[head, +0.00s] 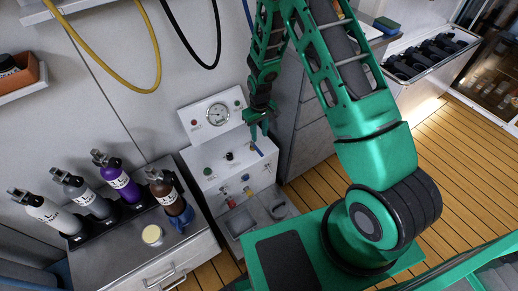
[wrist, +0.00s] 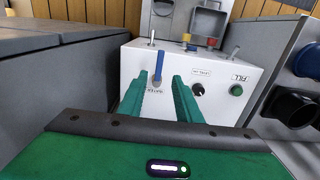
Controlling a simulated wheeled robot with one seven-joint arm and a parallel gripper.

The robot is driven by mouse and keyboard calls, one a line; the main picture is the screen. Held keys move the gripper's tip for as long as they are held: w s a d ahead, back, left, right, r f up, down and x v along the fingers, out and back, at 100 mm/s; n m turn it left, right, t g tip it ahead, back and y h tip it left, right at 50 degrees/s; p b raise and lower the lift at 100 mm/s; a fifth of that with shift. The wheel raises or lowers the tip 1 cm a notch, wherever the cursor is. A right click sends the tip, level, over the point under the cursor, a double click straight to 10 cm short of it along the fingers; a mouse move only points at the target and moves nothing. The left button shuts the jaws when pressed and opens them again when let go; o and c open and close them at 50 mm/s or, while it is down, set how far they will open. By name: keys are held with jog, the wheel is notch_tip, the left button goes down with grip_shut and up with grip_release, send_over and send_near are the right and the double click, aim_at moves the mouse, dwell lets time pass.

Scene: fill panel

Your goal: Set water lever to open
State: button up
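The water lever has a thin blue handle (wrist: 153,40) and a silver part below it, on the top face of the white fill panel (wrist: 215,65). A small label by it looks upside down in the wrist view. In the head view the blue lever (head: 257,150) is at the panel's right side, just under my gripper (head: 258,133). In the wrist view my gripper (wrist: 160,77) is open, with its two green fingers apart. The lever shows in the gap between the fingertips. Nothing is held, and I cannot tell whether a finger touches the lever.
A black knob (wrist: 198,89) and a green FILL button (wrist: 236,89) sit beside the lever. A pressure gauge (head: 217,114) stands behind the panel. Several bottles, one purple (head: 119,180), stand on the left cabinet. A grey cabinet (head: 312,140) is close on the right.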

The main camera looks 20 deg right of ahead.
aim_at(259, 152)
notch_tip(259, 152, down, 10)
jog(key=shift+f, duration=0.2)
dwell(0.3)
grip_shut()
